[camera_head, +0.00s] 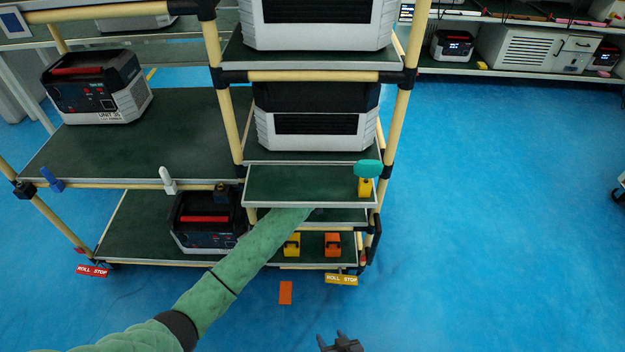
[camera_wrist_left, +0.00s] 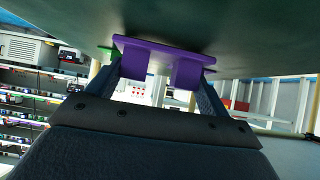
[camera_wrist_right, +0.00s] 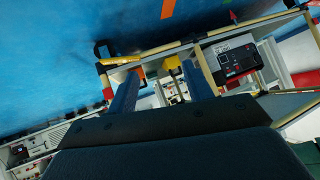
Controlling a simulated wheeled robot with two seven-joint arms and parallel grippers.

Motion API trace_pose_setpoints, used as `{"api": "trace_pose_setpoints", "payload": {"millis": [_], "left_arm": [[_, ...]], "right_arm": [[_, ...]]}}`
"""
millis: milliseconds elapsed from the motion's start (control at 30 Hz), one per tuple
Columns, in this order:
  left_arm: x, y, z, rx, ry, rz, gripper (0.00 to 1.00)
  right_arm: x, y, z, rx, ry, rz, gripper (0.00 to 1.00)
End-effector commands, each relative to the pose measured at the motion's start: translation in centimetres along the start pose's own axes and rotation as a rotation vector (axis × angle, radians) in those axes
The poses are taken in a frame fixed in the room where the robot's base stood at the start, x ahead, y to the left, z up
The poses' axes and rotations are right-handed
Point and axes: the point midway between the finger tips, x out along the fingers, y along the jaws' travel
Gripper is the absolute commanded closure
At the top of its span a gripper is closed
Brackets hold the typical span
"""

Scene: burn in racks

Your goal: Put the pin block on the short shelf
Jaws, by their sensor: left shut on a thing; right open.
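My left gripper (camera_wrist_left: 165,90) is shut on a purple block (camera_wrist_left: 150,48), which I take to be the pin block. The block has a flat plate with two stubs and sits close under a dark green surface; I cannot tell whether they touch. In the head view my left arm reaches under the short shelf (camera_head: 290,186), so its gripper and the block are hidden there. The short shelf has a green top and light edges. My right gripper (camera_head: 340,343) is open and empty at the bottom of the head view; its fingers also show in the right wrist view (camera_wrist_right: 162,85).
A yellow piece (camera_head: 364,188) and a teal piece (camera_head: 368,169) are at the short shelf's right end. Yellow (camera_head: 292,244) and orange (camera_head: 333,244) blocks stand on the lower deck. Rack posts (camera_head: 394,110) flank the shelves. Blue floor (camera_head: 500,220) is clear at right.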

Motion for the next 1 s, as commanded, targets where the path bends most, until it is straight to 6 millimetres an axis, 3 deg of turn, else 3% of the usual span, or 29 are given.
{"api": "trace_pose_setpoints", "payload": {"millis": [100,200,500,533,633,1000], "left_arm": [[0.3,0.0,0.5,0.0,0.0,0.0,0.48],[0.4,0.0,0.6,0.0,0.0,0.001,0.48],[0.5,0.0,0.8,-0.001,0.0,0.0,0.48],[0.5,0.0,0.8,-0.001,0.0,0.0,0.18],[0.5,0.0,0.8,-0.001,0.0,0.0,0.0],[-0.1,0.0,0.6,-0.001,0.0,0.001,0.0]], "right_arm": [[0.0,-0.1,-1.9,-0.005,0.044,-0.001,0.49],[-0.1,-0.1,-2.3,-0.006,0.056,-0.002,0.49],[-0.1,-0.1,-1.1,-0.005,0.036,-0.001,0.49],[-0.1,-0.1,-1.0,-0.005,0.036,-0.001,0.49],[-0.1,-0.1,-0.9,-0.005,0.035,-0.001,0.49],[-0.1,-0.2,-1.4,-0.005,0.035,-0.002,0.49]]}}
